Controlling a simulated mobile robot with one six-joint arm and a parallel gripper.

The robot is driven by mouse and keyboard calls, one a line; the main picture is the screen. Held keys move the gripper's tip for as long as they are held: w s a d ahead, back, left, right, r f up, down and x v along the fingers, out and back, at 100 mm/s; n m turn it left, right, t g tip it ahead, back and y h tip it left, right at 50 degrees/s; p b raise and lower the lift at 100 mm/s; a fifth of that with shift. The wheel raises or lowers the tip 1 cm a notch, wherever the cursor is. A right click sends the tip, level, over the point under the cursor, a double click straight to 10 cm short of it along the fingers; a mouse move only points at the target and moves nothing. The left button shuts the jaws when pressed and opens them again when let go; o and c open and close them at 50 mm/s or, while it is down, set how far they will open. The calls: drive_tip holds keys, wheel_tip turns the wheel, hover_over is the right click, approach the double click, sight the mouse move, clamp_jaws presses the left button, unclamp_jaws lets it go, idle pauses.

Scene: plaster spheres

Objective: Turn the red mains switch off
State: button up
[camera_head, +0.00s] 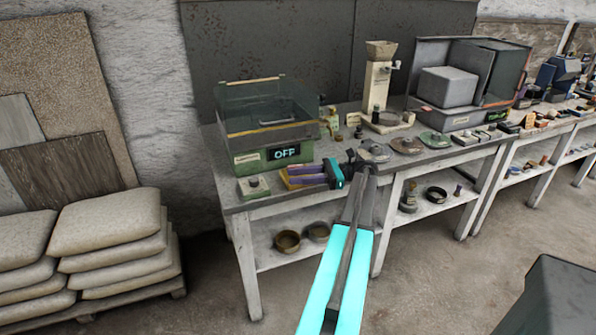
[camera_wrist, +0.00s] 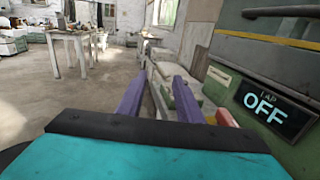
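A green machine (camera_head: 275,150) with a clear lid stands on the bench, and its display (camera_head: 285,153) reads OFF. The display also shows large in the wrist view (camera_wrist: 272,109), at the right. A small red part (camera_wrist: 226,118) shows there beside my right finger, mostly hidden behind it. I cannot tell whether it is the mains switch or how it is set. My gripper (camera_head: 288,174) is low in front of the machine, its purple fingers pointing left. In the wrist view the fingers (camera_wrist: 158,82) stand apart with nothing visibly held between them.
A small green box with a dark knob (camera_head: 254,187) sits at the bench's left corner, just beyond my fingertips. Round metal pieces (camera_head: 375,151) and a grinder-like device (camera_head: 379,82) stand to the right.

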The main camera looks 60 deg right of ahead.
drive_tip(key=shift+s+a+r+p, duration=0.2)
drive_tip(key=shift+s+a+p, duration=0.4)
drive_tip(key=shift+p, duration=2.45)
drive_tip(key=shift+s+a+r+p, duration=0.15)
drive_tip(key=shift+s+a+p, duration=0.45)
drive_tip(key=shift+p, duration=2.4)
drive_tip(key=shift+a+f+p, duration=0.1)
drive_tip(key=shift+a+p, duration=0.45)
drive_tip(key=shift+p, duration=0.4)
